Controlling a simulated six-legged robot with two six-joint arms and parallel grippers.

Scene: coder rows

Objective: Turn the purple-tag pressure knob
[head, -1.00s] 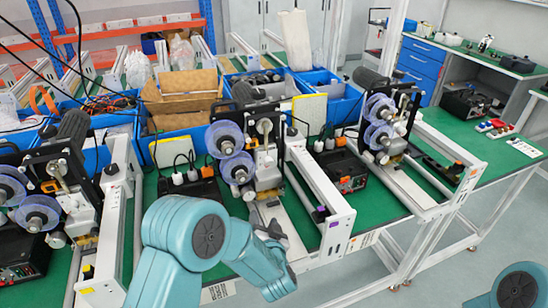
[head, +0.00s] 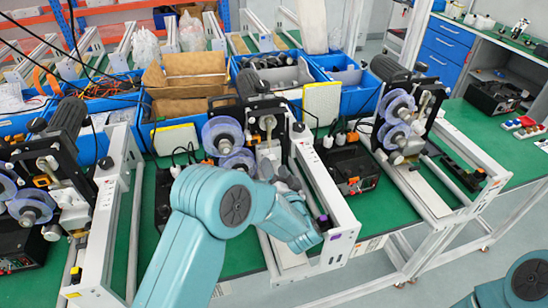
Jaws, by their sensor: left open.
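The purple-tag knob (head: 325,222) is a small dark knob with a purple patch, at the near end of the middle coder's white side rail (head: 322,190). My left arm reaches in from the bottom, and its teal wrist is just left of that rail end. My left gripper (head: 284,178) is grey and open, pointing away from me over the middle coder's track. It is beyond and to the left of the purple tag, apart from it. The wrist hides part of the track. My right gripper is out of view; only a teal arm link shows at bottom right.
The middle coder (head: 262,112) with translucent purple reels stands behind the gripper. Similar coders stand left (head: 62,150) and right (head: 412,105). A black control box (head: 350,168) sits right of the rail. Blue bins (head: 345,100) line the back. Green tabletop shows between rails.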

